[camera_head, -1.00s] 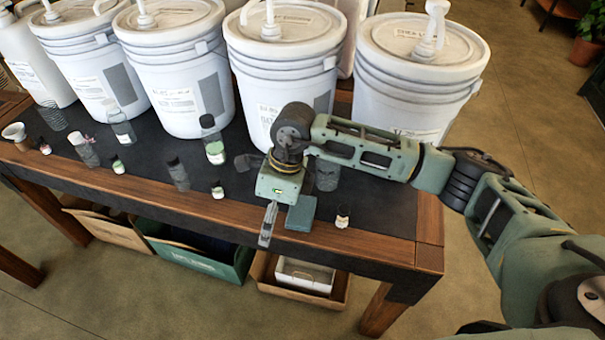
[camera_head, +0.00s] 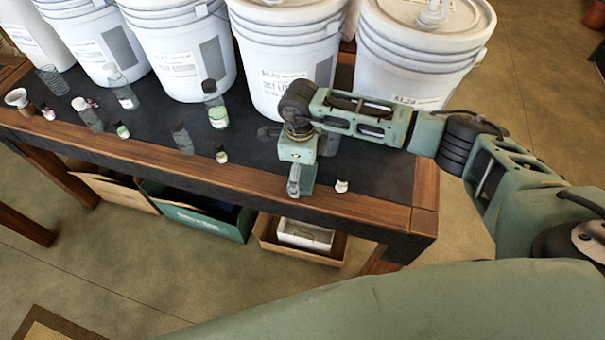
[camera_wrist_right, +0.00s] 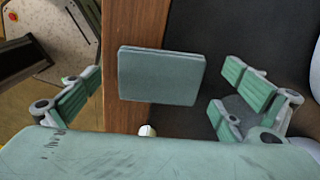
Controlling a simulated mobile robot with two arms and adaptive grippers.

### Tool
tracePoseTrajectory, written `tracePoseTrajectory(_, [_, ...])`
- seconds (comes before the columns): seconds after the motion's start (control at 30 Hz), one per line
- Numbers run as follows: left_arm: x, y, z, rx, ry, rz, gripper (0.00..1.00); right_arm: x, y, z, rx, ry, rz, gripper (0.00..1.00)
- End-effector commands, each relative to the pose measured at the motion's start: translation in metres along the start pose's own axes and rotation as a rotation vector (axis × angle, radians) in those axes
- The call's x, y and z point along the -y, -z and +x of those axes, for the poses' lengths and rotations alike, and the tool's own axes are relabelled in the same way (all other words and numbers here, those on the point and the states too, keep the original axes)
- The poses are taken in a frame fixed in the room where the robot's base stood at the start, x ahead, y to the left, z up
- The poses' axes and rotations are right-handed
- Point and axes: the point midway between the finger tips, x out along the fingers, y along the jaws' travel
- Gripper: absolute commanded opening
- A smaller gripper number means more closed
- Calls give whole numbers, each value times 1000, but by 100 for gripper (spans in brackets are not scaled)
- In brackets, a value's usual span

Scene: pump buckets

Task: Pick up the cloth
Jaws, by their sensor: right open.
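The folded teal cloth (camera_wrist_right: 160,76) lies at the table's wooden front edge, partly on the wood and partly on the black top. In the right wrist view it sits between the two spread fingers of my right gripper (camera_wrist_right: 158,92). The fingers are open with clear space on both sides of the cloth. In the head view my right gripper (camera_head: 293,183) points down over the front edge and hides part of the cloth (camera_head: 309,178). My left gripper is not in view.
A small white-capped bottle (camera_head: 341,186) stands just right of the cloth. Large white pump buckets (camera_head: 288,75) line the back. A clear bottle with green liquid (camera_head: 215,105) and several small bottles stand to the left. Boxes (camera_head: 205,215) sit below the table.

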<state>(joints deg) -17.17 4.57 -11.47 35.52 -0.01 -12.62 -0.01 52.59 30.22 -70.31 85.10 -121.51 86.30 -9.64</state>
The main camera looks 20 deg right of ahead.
Motion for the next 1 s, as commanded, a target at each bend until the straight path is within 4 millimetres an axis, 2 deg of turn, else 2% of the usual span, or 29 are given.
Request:
tracePoseTrajectory(0.13, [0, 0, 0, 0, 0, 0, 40, 0, 0, 0, 0, 0, 0, 97])
tracePoseTrajectory(0.63, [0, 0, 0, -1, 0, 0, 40, 0, 0, 0, 0, -1, 0, 54])
tracePoseTrajectory(1.0, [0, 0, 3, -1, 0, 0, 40, 0, 0, -6, 1, 1, 0, 54])
